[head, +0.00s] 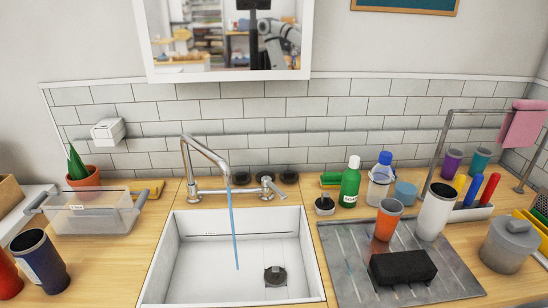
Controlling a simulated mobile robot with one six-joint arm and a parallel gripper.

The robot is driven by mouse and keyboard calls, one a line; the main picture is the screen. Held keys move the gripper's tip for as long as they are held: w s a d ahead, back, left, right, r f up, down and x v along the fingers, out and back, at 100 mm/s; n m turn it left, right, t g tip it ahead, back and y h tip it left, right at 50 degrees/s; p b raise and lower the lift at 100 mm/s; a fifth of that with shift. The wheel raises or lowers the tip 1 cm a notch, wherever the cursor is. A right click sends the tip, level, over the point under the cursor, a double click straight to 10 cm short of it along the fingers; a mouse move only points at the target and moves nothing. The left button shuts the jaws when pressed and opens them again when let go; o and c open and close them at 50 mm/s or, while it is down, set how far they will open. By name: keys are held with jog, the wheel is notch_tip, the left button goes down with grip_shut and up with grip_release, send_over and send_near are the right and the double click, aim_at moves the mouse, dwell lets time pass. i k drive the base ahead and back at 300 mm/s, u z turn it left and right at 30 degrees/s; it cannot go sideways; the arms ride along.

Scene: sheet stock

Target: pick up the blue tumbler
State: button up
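A dark blue tumbler (38,262) stands upright on the wooden counter at the lower left, with a dark open top and small pale markings on its side. It is the only clearly dark blue tumbler in view. A teal tumbler (480,160) stands at the back right, beside a purple tumbler (452,163). My gripper is not directly in view. The mirror (228,38) reflects part of a grey arm, too small to show its finger state.
A red tumbler (8,278) stands close left of the blue one, cut by the frame edge. A clear bin (95,215) sits behind it. The white sink (170,270) is to its right, with running water. The steel drainboard (350,270) holds several items.

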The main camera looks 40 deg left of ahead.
aim_at(32, 249)
jog(key=u, duration=3.2)
jog(key=k, duration=0.8)
jog(key=i, duration=0.8)
jog(key=u, duration=0.05)
